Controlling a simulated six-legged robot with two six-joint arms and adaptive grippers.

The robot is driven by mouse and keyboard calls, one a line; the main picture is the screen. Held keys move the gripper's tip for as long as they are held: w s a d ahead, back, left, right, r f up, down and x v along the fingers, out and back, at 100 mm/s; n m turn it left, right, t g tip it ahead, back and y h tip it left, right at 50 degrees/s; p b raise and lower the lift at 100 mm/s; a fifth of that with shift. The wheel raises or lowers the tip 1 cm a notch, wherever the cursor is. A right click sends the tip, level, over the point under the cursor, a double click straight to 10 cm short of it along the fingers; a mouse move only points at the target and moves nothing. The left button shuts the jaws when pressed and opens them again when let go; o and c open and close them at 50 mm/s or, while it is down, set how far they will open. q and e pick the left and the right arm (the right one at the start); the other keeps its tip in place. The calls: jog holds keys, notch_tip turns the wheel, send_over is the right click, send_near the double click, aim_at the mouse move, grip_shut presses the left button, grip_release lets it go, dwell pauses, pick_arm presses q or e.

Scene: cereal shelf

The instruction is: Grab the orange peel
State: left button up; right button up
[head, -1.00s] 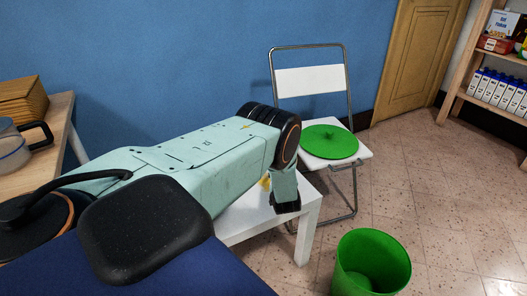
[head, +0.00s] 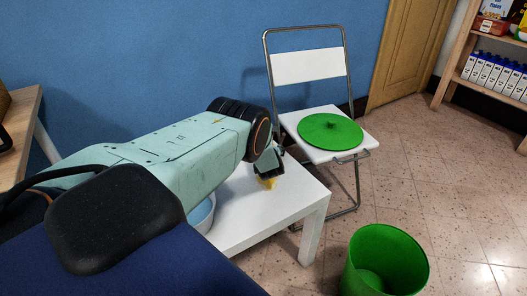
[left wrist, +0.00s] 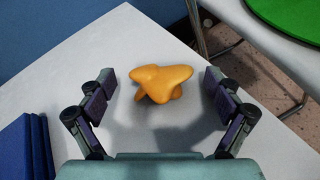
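The orange peel (left wrist: 160,82) lies on the white table (left wrist: 90,65), between and a little beyond the fingertips of my left gripper (left wrist: 158,88) in the left wrist view. The fingers are wide apart and do not touch the peel. In the head view the peel (head: 266,183) shows as a small yellow-orange patch just below my left gripper (head: 268,165), partly hidden by it. My right gripper is not in view.
A green bin (head: 385,262) stands on the floor to the right of the table. A white folding chair (head: 308,66) behind holds a green round lid (head: 330,131). A pale bowl (head: 203,215) sits on the table, partly hidden by my arm.

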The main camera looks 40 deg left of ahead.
pick_arm(q)
jog(key=shift+d+r, duration=0.1)
jog(key=shift+r, duration=0.1)
jog(key=shift+f, duration=0.15)
jog(key=shift+c, duration=1.4)
jog(key=c, duration=0.9)
jog(key=shift+o, duration=0.2)
jog(key=shift+s, duration=0.1)
